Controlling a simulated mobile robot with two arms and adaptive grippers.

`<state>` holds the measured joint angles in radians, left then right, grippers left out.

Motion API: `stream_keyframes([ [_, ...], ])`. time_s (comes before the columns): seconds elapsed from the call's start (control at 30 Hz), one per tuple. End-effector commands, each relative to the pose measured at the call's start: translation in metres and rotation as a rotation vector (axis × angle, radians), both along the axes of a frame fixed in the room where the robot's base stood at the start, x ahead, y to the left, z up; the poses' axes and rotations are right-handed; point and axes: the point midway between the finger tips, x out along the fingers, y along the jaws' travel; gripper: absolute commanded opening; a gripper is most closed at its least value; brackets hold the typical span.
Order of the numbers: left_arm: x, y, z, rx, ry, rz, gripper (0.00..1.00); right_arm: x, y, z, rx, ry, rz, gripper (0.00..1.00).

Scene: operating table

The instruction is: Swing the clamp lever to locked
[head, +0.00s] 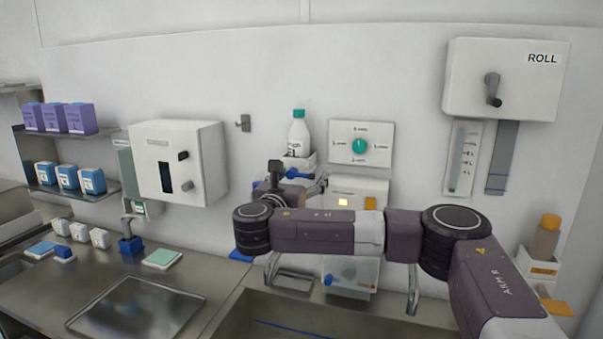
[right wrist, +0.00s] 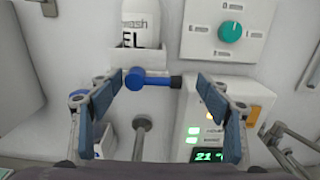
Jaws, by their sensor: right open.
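A blue lever (right wrist: 150,80) with a round blue hub at its left and a dark tip at its right shows in the right wrist view, below the white bottle. It lies roughly level. No lock marking is readable on it. In the head view the blue lever (head: 296,174) shows small, just beyond my right gripper (head: 290,190). In the right wrist view my right gripper (right wrist: 160,88) is open and empty, its two fingers on either side of the lever. I cannot tell whether a finger touches it. My left gripper is not in view.
A white bottle (head: 299,137) stands above the lever. A dial panel (head: 345,151) and a lit control box (right wrist: 235,100) are to the right. A grey post (right wrist: 141,137) rises below the lever. A wall box (head: 180,137) hangs left; the sink (head: 250,312) lies below.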

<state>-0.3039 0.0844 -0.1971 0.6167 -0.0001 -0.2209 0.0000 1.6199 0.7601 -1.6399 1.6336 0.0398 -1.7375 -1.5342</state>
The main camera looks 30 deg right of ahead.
Motion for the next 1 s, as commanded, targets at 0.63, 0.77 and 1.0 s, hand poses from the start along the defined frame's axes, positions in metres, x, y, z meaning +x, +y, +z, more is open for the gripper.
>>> stream_keyframes([
  [0.63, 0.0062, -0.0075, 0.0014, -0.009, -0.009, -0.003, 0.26, 0.002, -0.0036, -0.0005, 0.0, 0.0, -0.002, 0.35],
  [0.77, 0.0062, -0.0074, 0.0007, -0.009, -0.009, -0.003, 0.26, 0.0019, -0.0041, -0.0011, 0.003, -0.003, -0.003, 0.34],
  [1.0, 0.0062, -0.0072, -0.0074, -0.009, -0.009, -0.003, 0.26, 0.0014, -0.0049, -0.0064, 0.046, -0.051, -0.006, 0.34],
])
